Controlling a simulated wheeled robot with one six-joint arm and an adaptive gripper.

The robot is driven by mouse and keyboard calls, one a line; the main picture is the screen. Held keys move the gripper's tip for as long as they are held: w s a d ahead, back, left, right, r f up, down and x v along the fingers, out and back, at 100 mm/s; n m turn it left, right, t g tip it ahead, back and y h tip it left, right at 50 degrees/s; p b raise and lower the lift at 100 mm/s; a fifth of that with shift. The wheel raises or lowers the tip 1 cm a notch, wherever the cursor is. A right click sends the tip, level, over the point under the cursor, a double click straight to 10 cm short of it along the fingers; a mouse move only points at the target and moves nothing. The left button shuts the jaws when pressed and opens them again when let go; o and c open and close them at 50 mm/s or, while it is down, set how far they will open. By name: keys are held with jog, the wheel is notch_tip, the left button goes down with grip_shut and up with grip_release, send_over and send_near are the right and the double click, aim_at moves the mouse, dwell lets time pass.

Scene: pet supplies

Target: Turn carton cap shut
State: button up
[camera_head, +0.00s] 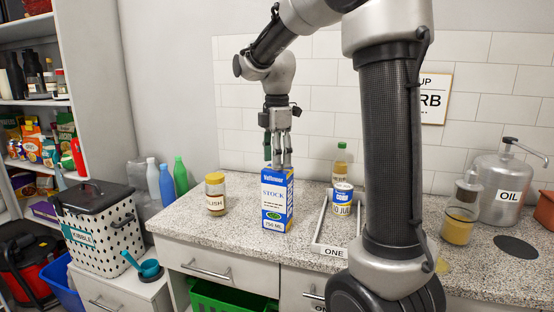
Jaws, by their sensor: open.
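A blue and white carton (276,201) labelled STOCK stands upright on the speckled counter. My gripper (278,163) points down right above the carton's top, with its fingers open. The fingers reach down to about the carton's top edge and cover that area. The carton's cap cannot be made out behind the fingers, so I cannot tell whether it is open or shut, or whether the fingers touch it.
A jar with a yellow lid (215,194) stands left of the carton. A large OIL dispenser (497,190) stands far right. The counter in front of the jar is clear.

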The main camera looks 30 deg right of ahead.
jog(key=shift+f, duration=0.45)
jog(key=c, duration=1)
